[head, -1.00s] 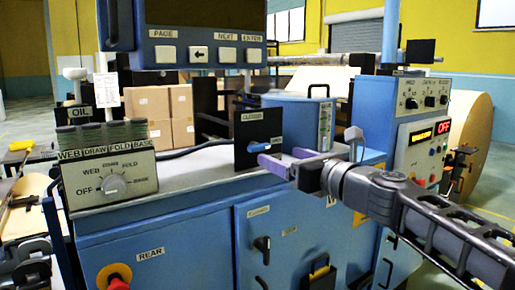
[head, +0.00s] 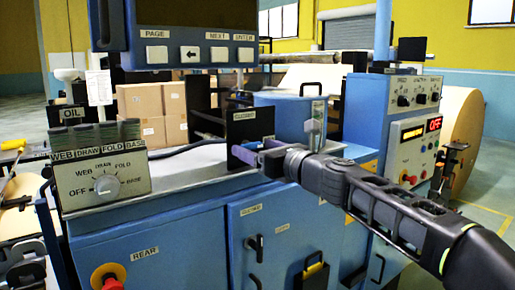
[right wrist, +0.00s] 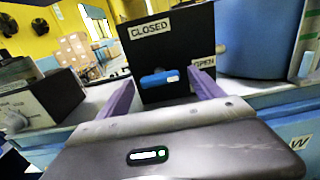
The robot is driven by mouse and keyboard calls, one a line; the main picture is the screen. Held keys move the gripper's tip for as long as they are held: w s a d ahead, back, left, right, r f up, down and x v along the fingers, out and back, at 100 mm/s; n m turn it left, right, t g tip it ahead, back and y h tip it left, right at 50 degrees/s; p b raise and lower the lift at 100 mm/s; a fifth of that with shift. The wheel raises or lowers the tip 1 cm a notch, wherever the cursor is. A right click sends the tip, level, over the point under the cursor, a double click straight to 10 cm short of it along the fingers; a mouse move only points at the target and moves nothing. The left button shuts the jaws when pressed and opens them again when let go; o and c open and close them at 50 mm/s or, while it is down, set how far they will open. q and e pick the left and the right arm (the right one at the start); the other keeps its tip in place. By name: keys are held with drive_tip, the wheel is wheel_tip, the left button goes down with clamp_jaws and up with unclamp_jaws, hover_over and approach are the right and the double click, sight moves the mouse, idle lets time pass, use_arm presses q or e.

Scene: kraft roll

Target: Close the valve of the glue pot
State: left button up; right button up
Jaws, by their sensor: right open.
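The glue pot (head: 290,112) is a blue container with a handle on top, standing on the machine's bench. Beside it is a black valve panel (head: 242,128), marked CLOSED at its top. In the right wrist view the panel (right wrist: 165,45) also has an OPEN label at its right side. The blue valve handle (right wrist: 160,79) lies roughly horizontal there, its pale end toward OPEN. My right gripper (head: 257,150) is open, its purple fingers at either side of the handle; I cannot tell whether they touch it. My left gripper is not in view.
A WEB/FOLD selector box (head: 105,182) stands on the bench to the left. A blue control cabinet (head: 395,125) stands right of the pot, near a large paper roll (head: 461,130). A screen console (head: 185,40) overhangs the bench at upper left.

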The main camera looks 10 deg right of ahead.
drive_tip(key=c, duration=1.4)
drive_tip(key=shift+n, duration=0.4)
drive_tip(key=n+b, duration=0.1)
drive_tip(key=n, duration=0.2)
drive_tip(key=shift+f+n+b, duration=0.1)
drive_tip(key=shift+n+b, duration=0.2)
drive_tip(key=n+b, duration=0.1)
drive_tip(key=n, duration=0.3)
drive_tip(key=shift+n, duration=0.3)
drive_tip(key=n+b, duration=0.2)
drive_tip(key=n, duration=0.3)
drive_tip(key=n+b, duration=0.1)
drive_tip(key=n, duration=0.2)
drive_tip(key=shift+n+b, duration=0.4)
